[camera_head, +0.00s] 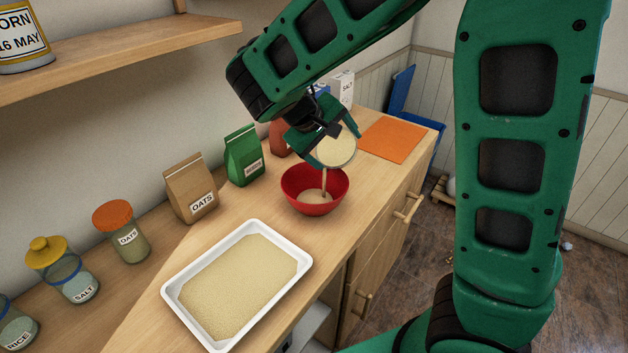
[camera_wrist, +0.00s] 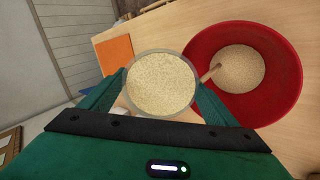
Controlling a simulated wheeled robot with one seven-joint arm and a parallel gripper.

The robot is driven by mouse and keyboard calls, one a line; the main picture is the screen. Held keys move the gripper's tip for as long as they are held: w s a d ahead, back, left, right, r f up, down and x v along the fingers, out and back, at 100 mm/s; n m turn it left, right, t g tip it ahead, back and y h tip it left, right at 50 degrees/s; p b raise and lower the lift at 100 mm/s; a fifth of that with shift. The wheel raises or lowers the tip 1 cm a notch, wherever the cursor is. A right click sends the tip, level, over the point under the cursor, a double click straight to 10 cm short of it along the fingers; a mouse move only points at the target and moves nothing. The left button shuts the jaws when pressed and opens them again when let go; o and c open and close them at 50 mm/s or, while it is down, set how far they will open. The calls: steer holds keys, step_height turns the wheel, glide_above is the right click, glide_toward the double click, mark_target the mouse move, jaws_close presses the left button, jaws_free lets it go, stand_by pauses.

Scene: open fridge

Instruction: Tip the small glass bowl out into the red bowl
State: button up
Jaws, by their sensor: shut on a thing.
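The small glass bowl (camera_head: 337,148) is held by my gripper (camera_head: 338,143) above the red bowl (camera_head: 315,188), tilted so that its mouth faces the camera. A thin stream of pale grain runs from its lower edge into the red bowl, where a pale heap lies at the bottom. In the wrist view the fingers (camera_wrist: 160,92) grip the glass bowl (camera_wrist: 162,84) from both sides, and pale grain still fills its visible mouth. The stream enters the red bowl (camera_wrist: 283,85) at the right of that view.
A white tray (camera_head: 172,289) of pale grain stands in front of the red bowl. An orange mat (camera_head: 393,140) lies beyond it. A green bag (camera_head: 243,156), a brown oats bag (camera_head: 190,188) and several jars line the wall. The counter's right edge is close to the red bowl.

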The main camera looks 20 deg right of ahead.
steer(key=shift+s+a+r+t+h, duration=0.15)
steer(key=shift+a+t+h, duration=0.2)
steer(key=shift+h, duration=0.45)
steer(key=shift+r+t+h, duration=0.2)
steer(key=shift+t+h, duration=0.05)
steer(key=shift+h, duration=0.05)
steer(key=shift+s+a+r+t+h, duration=0.15)
steer(key=shift+a+t+h, duration=0.15)
steer(key=shift+h, duration=0.2)
steer(key=shift+a+r+h, duration=0.1)
steer(key=shift+r+h, duration=0.15)
steer(key=shift+h, duration=0.35)
steer(key=shift+t, duration=0.3)
